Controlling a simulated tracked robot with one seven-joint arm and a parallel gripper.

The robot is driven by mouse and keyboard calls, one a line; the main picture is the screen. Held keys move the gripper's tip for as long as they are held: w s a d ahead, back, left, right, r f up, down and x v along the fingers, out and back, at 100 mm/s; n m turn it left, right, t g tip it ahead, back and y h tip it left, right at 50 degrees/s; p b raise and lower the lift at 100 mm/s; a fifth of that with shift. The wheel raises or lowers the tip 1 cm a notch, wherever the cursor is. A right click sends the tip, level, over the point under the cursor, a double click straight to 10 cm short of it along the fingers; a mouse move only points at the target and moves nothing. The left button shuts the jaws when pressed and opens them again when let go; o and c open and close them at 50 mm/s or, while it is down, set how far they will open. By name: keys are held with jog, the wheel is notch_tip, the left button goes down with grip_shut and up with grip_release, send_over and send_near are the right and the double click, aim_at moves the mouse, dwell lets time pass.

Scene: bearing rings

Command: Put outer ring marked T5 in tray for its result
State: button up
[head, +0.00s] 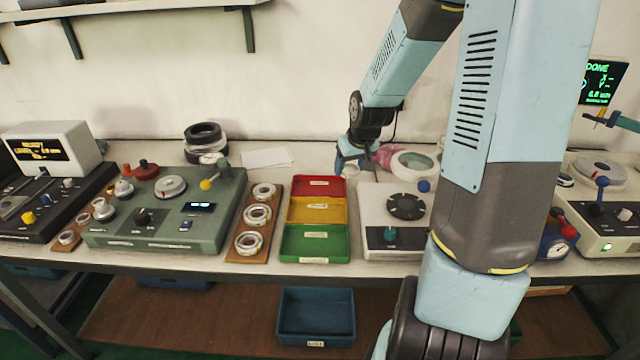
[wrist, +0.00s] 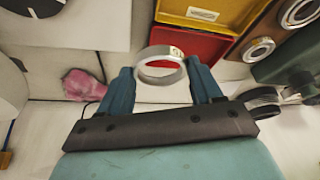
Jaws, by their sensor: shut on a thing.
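My gripper (wrist: 162,80) is shut on a bright metal outer ring (wrist: 160,66), held between its two blue fingers. A small mark shows on the ring's far rim, too small to read. In the wrist view the ring overlaps the near edge of the red tray (wrist: 200,47), with the yellow tray (wrist: 180,14) beyond it. In the head view my gripper (head: 352,160) is behind and right of the red tray (head: 335,184). The yellow tray (head: 337,208) and green tray (head: 340,240) stand in front of the red one. The held ring is not clear there.
A wooden board (head: 269,235) with several rings lies left of the trays. A white device with a dark dial (head: 407,206) stands right. A pink cloth (head: 384,156) lies behind it. A screen (head: 600,82) at far right reads "DONE". Black rings (head: 203,135) are stacked at the back.

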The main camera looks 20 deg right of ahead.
jog(key=w+a, duration=0.1)
jog(key=w, duration=0.1)
send_over(319, 190)
jog(key=s, duration=0.1)
notch_tip(319, 190, down, 8)
jog(key=shift+d+f, duration=0.1)
jog(key=shift+f, duration=0.3)
notch_tip(319, 190, down, 3)
jog(key=shift+w+f, duration=0.15)
jog(key=shift+f, duration=0.25)
